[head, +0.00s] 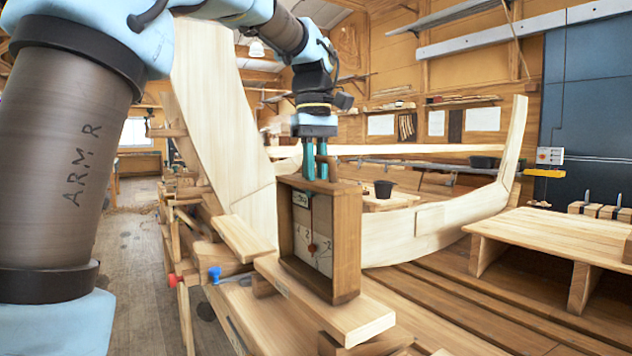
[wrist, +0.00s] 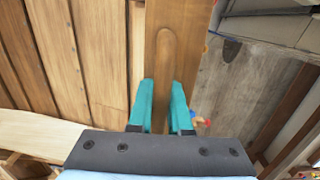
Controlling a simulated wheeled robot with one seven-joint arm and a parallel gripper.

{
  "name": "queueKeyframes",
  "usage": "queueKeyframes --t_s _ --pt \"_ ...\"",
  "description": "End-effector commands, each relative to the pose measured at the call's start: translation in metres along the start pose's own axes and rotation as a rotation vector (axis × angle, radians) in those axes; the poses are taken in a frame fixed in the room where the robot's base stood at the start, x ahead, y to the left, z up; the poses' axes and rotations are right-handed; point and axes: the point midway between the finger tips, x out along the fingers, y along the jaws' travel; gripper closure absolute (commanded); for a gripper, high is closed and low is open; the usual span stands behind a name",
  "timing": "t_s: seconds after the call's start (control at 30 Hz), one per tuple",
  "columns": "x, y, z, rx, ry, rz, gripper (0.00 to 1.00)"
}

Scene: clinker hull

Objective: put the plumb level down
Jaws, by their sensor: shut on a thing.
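The plumb level (head: 341,241) is a brown wooden box frame with a pale scale face and a small red bob inside. It stands upright in the head view, at or just above a pale plank (head: 312,301); I cannot tell whether it touches. My gripper (head: 315,170) comes from above with its teal fingers shut on the level's top.
A red-tipped and a blue-tipped clamp (head: 215,273) sit left of the plank. The pale hull timber (head: 440,228) rises behind. A low wooden bench (head: 555,240) stands at the right, and a black bucket (head: 383,189) sits further back. The plank's near right end is bare.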

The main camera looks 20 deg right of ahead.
Motion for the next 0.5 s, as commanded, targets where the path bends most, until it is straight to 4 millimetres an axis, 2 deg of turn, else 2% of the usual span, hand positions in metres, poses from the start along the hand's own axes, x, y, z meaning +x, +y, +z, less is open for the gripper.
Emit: queueKeyframes --t_s 0.33,0.37,0.5 --pt "0.0028 -0.0001 -0.0001 0.0 0.0 0.001 1.0" --pt "0.0036 -0.0001 -0.0001 0.0 0.0 0.0 0.82" --pt "0.003 -0.0001 -0.0001 0.0 0.0 0.0 0.66"
